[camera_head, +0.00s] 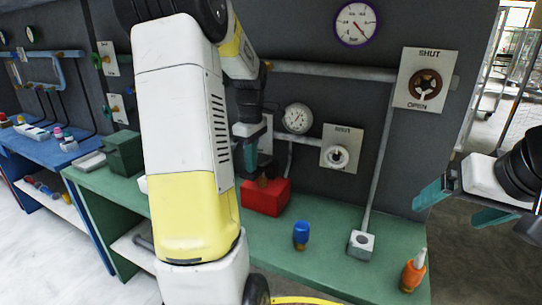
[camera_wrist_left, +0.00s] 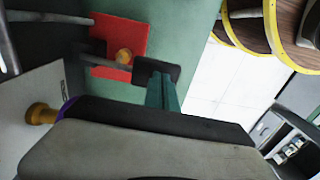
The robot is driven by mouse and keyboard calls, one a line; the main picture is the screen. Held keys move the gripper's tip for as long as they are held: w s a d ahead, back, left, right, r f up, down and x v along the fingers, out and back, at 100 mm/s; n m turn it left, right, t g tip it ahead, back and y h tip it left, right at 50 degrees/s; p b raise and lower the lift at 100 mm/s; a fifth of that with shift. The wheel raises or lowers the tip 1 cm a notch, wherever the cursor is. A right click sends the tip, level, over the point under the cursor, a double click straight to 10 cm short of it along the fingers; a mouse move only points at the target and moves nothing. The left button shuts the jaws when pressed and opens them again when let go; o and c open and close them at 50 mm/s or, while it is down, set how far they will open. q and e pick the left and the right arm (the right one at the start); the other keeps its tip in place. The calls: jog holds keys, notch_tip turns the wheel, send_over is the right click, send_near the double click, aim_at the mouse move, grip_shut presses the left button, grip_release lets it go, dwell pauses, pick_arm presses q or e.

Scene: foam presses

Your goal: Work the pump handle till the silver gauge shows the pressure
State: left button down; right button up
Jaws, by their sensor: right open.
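The silver gauge (camera_head: 298,118) is on the dark wall panel; its needle is too small to read. The red pump box (camera_head: 266,197) sits on the green bench below it, and also shows in the left wrist view (camera_wrist_left: 120,38). There a grey bar (camera_wrist_left: 110,64) runs past a brass knob to a black block (camera_wrist_left: 157,70) at my left fingers. My left gripper (camera_head: 257,170) points down just above the red box. My arm partly hides this area, and whether the fingers close on the bar is unclear. My right gripper (camera_head: 447,211) is open and empty, off the bench's right end.
A purple-rimmed gauge (camera_head: 356,22) and a SHUT/OPEN valve plate (camera_head: 425,79) are on the wall. A smaller valve plate (camera_head: 341,149) is lower. A blue-capped item (camera_head: 301,235) and an orange bottle (camera_head: 414,271) stand on the bench (camera_head: 335,280).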

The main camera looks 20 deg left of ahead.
aim_at(249, 174)
pick_arm(q)
jog(key=shift+s+f+t, duration=0.25)
jog(key=shift+f+t, duration=0.15)
jog(key=shift+f, duration=0.05)
jog(key=shift+s+f+t, duration=0.2)
jog(key=shift+f+t, duration=0.2)
jog(key=shift+f, duration=0.05)
jog(key=shift+s+f, duration=0.2)
jog(key=shift+f, duration=1.05)
jog(key=shift+s+f, duration=0.1)
jog(key=shift+s, duration=0.05)
